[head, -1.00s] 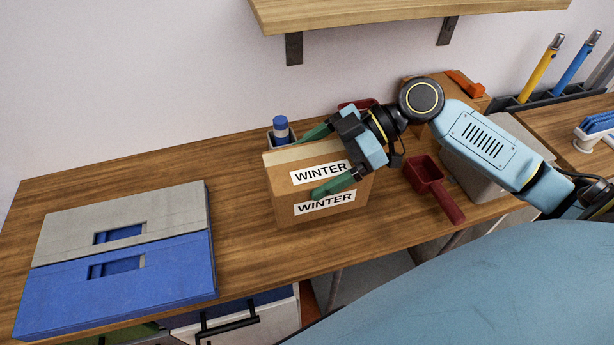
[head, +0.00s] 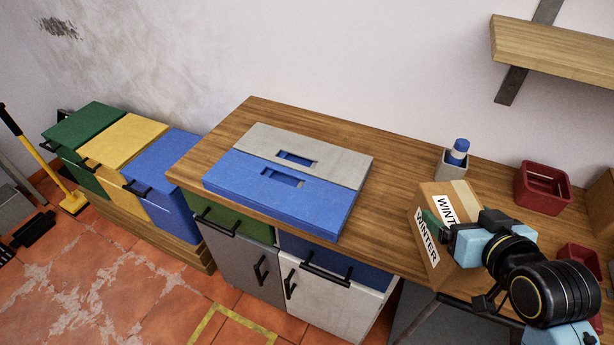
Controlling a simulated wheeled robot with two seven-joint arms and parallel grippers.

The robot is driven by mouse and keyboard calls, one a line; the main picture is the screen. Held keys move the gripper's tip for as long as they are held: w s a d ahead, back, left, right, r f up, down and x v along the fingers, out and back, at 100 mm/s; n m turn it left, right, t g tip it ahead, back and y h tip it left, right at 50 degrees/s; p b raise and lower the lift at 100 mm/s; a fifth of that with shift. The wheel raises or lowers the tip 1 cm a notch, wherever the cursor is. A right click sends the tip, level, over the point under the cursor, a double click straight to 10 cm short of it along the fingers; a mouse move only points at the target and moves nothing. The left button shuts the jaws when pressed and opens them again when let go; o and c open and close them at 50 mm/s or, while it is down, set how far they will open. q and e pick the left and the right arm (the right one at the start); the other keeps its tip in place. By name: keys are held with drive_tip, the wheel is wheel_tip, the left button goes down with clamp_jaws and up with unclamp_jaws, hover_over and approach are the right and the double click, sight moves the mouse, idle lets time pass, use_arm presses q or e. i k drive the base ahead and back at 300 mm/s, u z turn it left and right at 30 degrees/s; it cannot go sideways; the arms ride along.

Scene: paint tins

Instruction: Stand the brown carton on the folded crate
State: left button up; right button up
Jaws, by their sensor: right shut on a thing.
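The folded crate (head: 310,205) lies flat on the wooden worktop, blue along the front and grey along the back, with two cut-out slots. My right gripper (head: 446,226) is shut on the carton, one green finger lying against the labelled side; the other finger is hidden. The carton's lower corner shows at the worktop's front edge, and I cannot tell whether its base touches the wood. My left gripper is not in view.
A small grey pot (head: 452,165) with a blue-capped bottle stands behind the carton. A red bin (head: 542,188) is further right. The worktop (head: 395,215) between crate and carton is clear. A wall shelf (head: 555,52) hangs at upper right.

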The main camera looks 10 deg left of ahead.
sight(289, 167)
drive_tip(key=u, duration=0.3)
drive_tip(key=k, duration=0.55)
drive_tip(key=u, duration=1.2)
drive_tip(key=i, duration=1.25)
drive_tip(key=z, duration=1.05)
drive_tip(key=i, duration=0.3)
drive_tip(key=z, duration=0.35)
